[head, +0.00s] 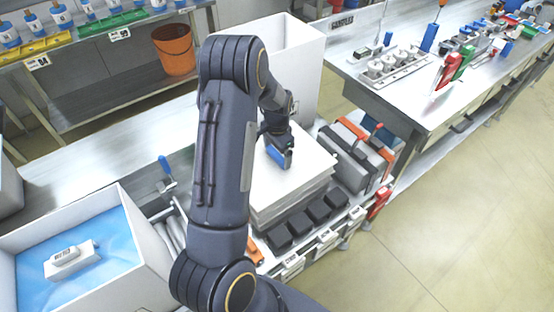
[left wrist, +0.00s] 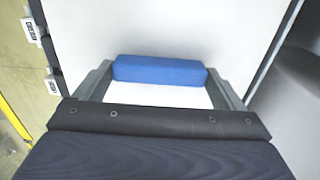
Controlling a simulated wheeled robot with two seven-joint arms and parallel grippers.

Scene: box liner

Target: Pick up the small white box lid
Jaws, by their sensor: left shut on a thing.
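A flat white panel, which looks like the box lid (head: 303,165), lies on top of a stack of similar white sheets in the middle of the head view. Its white face (left wrist: 160,28) also fills much of the left wrist view. My left gripper (head: 280,153) reaches down over it and hides part of its surface. The two fingers are shut on a blue handle (left wrist: 160,70), which spans between them against the white face. How the handle is joined to the lid is hidden. My right gripper is not in view.
A tall white box (head: 285,40) stands behind the stack. Black blocks (head: 300,222) and grey cases with orange trim (head: 355,158) border it. At lower left is an open white box (head: 135,292) with blue liner. The floor (head: 470,200) at right is clear.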

